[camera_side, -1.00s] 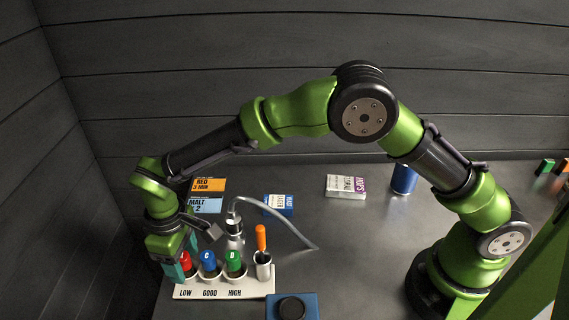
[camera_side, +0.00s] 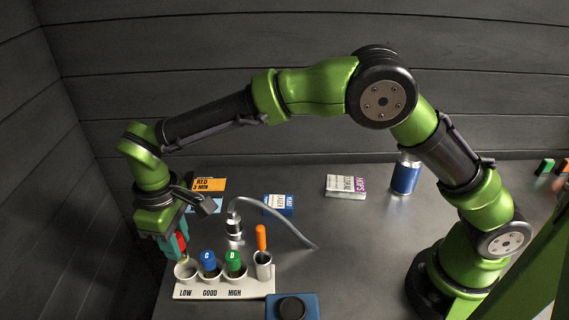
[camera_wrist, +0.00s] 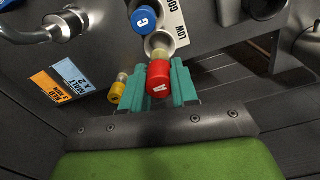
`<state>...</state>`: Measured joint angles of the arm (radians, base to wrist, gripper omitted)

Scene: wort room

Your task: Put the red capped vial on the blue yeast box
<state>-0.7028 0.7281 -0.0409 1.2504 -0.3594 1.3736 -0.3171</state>
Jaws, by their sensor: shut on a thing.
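My gripper (camera_side: 175,243) has teal fingers, shut on the red capped vial (camera_side: 183,241). It holds the vial above the LOW hole at the left end of the white rack (camera_side: 225,290). In the wrist view the vial's red cap (camera_wrist: 158,80), marked A, sits between the fingers (camera_wrist: 172,88). The fingers hide much of the vial's body in the side view. The blue yeast box (camera_side: 278,204) lies on the table behind the rack and to the right of my gripper. It is not visible in the wrist view.
Blue (camera_side: 208,260) and green (camera_side: 235,260) capped vials stand in the rack, beside an orange-handled tool (camera_side: 261,240). A metal fitting with a grey hose (camera_side: 270,213) curves before the box. A yellow capped vial (camera_wrist: 117,90) is near my fingers.

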